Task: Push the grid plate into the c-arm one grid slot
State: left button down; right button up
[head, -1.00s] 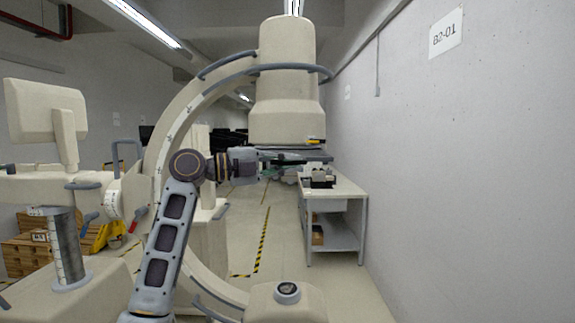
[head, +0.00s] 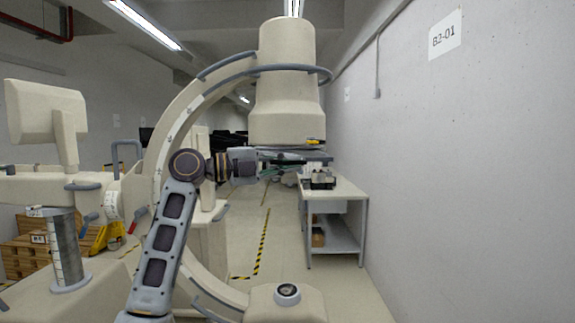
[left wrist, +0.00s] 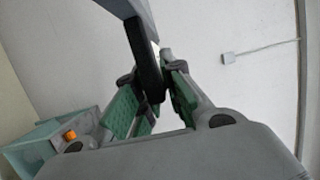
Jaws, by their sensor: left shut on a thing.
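The c-arm (head: 181,110) is a big cream arc with a cylindrical head at its upper end. The grid plate (head: 318,157) is a thin dark grey plate just under that head, with its slot hard to make out. My left gripper (head: 282,166) is right below the head, at the plate's left part. In the left wrist view, the green-padded fingers of my left gripper (left wrist: 155,98) are shut on a dark bar, which looks like the grid plate's handle (left wrist: 147,68). How far the plate sits in the slot cannot be told. My right gripper is out of view.
A grey table (head: 338,190) with small instruments stands behind, near the right wall. A cream monitor (head: 45,112) stands at the left. The c-arm's lower base (head: 287,305) is in front. A teal crate (left wrist: 42,148) shows in the left wrist view. The floor in the middle is open.

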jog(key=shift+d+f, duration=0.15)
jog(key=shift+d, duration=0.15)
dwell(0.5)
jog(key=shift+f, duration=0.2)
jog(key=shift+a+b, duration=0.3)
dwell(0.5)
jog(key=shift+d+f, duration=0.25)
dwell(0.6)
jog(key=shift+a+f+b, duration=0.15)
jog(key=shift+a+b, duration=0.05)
jog(key=shift+b, duration=0.2)
dwell(0.7)
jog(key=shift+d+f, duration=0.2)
dwell(0.8)
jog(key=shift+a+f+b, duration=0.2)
jog(key=shift+b, duration=0.15)
dwell(0.8)
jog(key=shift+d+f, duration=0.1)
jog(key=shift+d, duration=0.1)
dwell(0.8)
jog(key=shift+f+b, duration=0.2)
jog(key=shift+b, duration=0.1)
dwell(0.4)
